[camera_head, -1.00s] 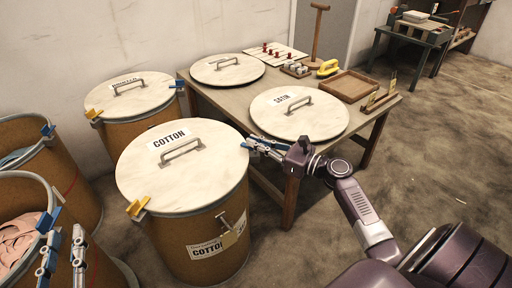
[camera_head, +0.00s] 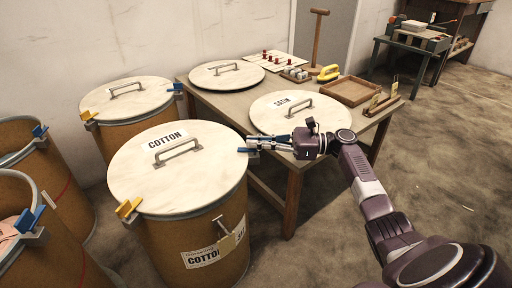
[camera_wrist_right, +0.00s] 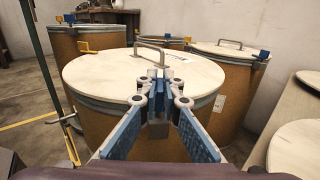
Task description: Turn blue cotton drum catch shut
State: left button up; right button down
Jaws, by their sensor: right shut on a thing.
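The cotton drum (camera_head: 178,245) is a brown barrel with a pale lid (camera_head: 145,185) lying on it, labelled COTTON, with a grey handle. Its blue catch (camera_head: 245,150) is at the right edge of the lid. My right gripper (camera_head: 260,146) is at that edge, its fingers shut on the blue catch. In the right wrist view the fingertips (camera_wrist_right: 158,98) meet at the rim and largely hide the catch, above a grey block (camera_wrist_right: 159,128). A yellow catch (camera_head: 128,208) is at the lid's left front edge. My left gripper is not in view.
A wooden table (camera_head: 292,205) stands close on the right, with loose lids, a tray (camera_head: 350,87) and a yellow tool (camera_head: 328,73). Another lidded drum (camera_head: 125,132) stands behind. Open drums (camera_head: 60,165) crowd the left. The floor at right is clear.

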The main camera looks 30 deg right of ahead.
jog(key=shift+n+g+y+b, duration=0.6)
jog(key=shift+n+g+b, duration=0.25)
jog(key=shift+g, duration=0.55)
jog(key=shift+f, duration=0.1)
jog(key=c, duration=2.1)
grip_release()
jog(key=shift+v, duration=3.75)
